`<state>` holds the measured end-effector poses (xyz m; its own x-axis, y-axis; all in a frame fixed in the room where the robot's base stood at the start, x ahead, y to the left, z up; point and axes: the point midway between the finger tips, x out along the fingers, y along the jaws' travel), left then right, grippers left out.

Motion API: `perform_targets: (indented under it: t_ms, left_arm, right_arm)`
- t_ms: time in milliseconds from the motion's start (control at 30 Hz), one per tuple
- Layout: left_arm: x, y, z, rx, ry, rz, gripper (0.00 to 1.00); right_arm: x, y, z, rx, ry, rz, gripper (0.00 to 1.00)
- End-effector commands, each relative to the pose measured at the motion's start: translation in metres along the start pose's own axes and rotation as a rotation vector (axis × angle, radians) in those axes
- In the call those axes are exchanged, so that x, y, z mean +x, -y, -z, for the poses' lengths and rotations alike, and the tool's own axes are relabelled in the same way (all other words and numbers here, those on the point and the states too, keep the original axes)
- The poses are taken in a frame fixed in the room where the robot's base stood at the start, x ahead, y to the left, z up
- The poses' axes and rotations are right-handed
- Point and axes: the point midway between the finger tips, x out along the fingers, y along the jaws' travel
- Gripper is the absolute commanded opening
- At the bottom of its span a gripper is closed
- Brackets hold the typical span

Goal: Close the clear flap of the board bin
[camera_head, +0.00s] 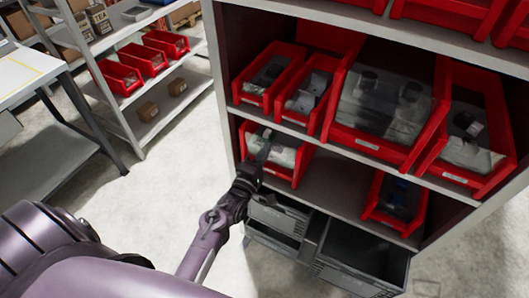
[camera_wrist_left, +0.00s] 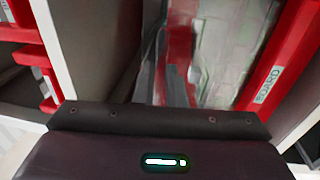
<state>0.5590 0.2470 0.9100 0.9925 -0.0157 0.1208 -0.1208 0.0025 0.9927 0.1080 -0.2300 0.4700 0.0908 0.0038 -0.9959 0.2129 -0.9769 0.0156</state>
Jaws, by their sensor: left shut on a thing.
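The board bin (camera_head: 305,163) is a red bin at the left end of the lower shelf. Its BOARD label (camera_wrist_left: 268,85) shows in the left wrist view. Its clear flap (camera_head: 284,156) is a see-through pane at the bin's front; the contents blur through it, and I cannot tell its exact angle. My left gripper (camera_head: 265,150) reaches up to the bin's front left and is shut on the flap's edge; the grip itself is hard to make out. In the left wrist view the clear flap (camera_wrist_left: 220,60) fills the space beyond the gripper body. My right gripper is not in view.
Several red bins with clear fronts (camera_head: 385,105) stand on the shelf above. Another red bin (camera_head: 396,205) sits to the right on the lower shelf, with bare shelf between. Grey crates (camera_head: 360,262) stand below. The cabinet's side post (camera_wrist_left: 75,45) is close on the left.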

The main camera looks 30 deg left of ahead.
Motion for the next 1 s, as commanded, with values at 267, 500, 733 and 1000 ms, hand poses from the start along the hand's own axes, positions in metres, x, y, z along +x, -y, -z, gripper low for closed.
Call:
perform_targets:
  t_ms: [267, 500, 733, 1000]
  left_arm:
    - [0.0019, -0.0044, 0.0000, 0.001, 0.000, -0.011, 0.00]
    - [0.0019, -0.0044, 0.0000, 0.001, 0.000, -0.011, 0.00]
    - [0.0015, -0.0033, -0.0001, 0.001, 0.000, -0.008, 0.33]
    - [-0.0010, -0.0008, 0.0000, 0.000, 0.000, -0.003, 0.33]
  right_arm:
    - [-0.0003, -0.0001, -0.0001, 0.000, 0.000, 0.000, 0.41]
    - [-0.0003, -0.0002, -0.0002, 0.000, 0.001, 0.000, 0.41]
    - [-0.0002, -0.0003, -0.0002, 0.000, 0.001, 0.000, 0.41]
    - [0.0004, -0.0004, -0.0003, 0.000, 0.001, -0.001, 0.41]
